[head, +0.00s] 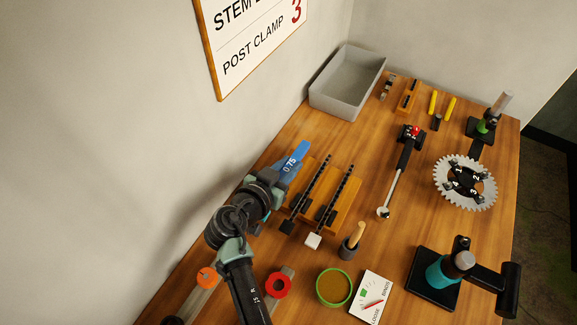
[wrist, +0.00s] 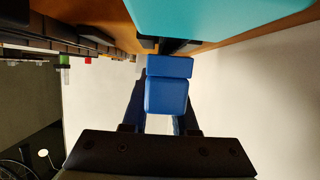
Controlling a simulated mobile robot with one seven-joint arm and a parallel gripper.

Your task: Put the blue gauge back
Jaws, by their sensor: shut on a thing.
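The blue gauge (head: 291,161), marked 0.75, is in my gripper (head: 270,181), left of the middle in the head view, near the wall. The gripper is shut on it, and its labelled end points up and to the right, away from the arm. It appears tilted beside the left wooden chain block, and I cannot tell whether it touches anything below. In the wrist view the gauge's blue end (wrist: 167,95) shows in the middle, between the fingers. The fingers hide part of the gauge in the head view.
Two wooden blocks with dark chains (head: 340,201) stand just right of the gripper. A grey bin (head: 322,97) is at the back.

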